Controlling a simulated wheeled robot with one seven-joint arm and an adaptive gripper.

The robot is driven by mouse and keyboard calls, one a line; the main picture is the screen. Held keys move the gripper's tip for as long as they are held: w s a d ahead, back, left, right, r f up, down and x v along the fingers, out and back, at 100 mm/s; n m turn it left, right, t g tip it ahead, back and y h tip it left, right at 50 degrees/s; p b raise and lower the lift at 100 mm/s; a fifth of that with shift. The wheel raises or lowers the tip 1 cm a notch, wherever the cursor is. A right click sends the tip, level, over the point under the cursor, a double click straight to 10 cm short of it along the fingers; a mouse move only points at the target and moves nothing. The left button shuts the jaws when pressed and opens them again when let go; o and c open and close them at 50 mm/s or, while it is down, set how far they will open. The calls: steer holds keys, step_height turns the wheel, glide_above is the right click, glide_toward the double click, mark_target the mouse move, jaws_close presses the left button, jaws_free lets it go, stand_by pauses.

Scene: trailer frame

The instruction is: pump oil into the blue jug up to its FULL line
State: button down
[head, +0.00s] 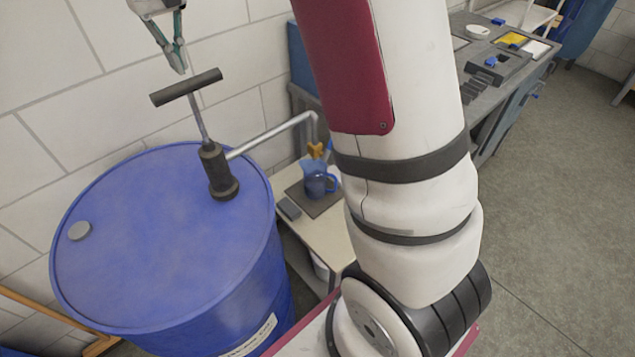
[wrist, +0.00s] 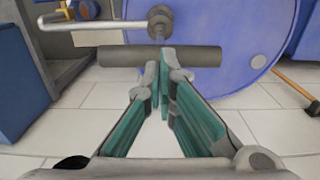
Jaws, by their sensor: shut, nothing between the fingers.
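My gripper (head: 181,62) is shut and empty, just above the dark T-handle (head: 186,87) of the drum pump. In the wrist view my gripper (wrist: 163,58) points at the middle of the handle (wrist: 115,56); I cannot tell whether it touches. The handle stands raised on its rod over the black pump body (head: 217,170), which is fixed on the blue drum (head: 150,250). The blue jug (head: 319,179) stands under the outlet on a dark plate. Its oil level and FULL line are too small to make out.
A bung cap (head: 79,231) sits on the drum top. A grey workbench (head: 500,75) with tools stands at the back right. Open floor (head: 560,200) lies at the right.

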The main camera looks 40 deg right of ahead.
steer(key=shift+f, duration=0.1)
stand_by(0.4)
steer(key=shift+f+b, duration=0.75)
steer(key=shift+f, duration=4.95)
steer(key=shift+r+p, duration=1.15)
steer(key=shift+r, duration=4.65)
steer(key=shift+f+b, duration=0.6)
steer(key=shift+f, duration=5.15)
steer(key=shift+r, duration=0.15)
steer(key=shift+r+p, duration=0.85)
steer(key=shift+r, duration=4.8)
